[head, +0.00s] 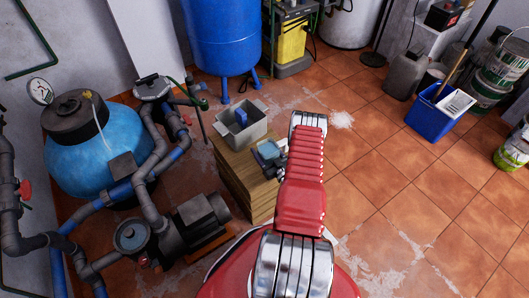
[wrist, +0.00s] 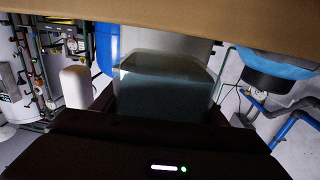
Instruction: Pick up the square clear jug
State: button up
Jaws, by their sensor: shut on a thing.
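The square clear jug (wrist: 165,92) fills the middle of the wrist view, see-through and grey-blue, with a paler upper band. My gripper (wrist: 160,108) is shut on it. In the head view a small grey-blue clear shape, which looks like the jug (head: 268,150), shows over the right part of the wooden stand's top, just left of my red arm. The arm hides most of my gripper there. I cannot tell whether the jug's base touches the stand.
A grey bin (head: 231,130) with a blue thing in it stands on the wooden stand (head: 235,172), left of the jug. A pump (head: 190,222) and blue tank (head: 95,150) crowd the left. A blue bucket (head: 430,115) stands right. Tiled floor right of my arm is clear.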

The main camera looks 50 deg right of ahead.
notch_tip(320, 180, up, 8)
jog(key=shift+f, duration=0.15)
dwell(0.3)
dwell(0.4)
jog(key=o, duration=0.5)
jog(key=c, duration=0.7)
jog(key=shift+w, duration=0.1)
jog(key=shift+c, duration=0.2)
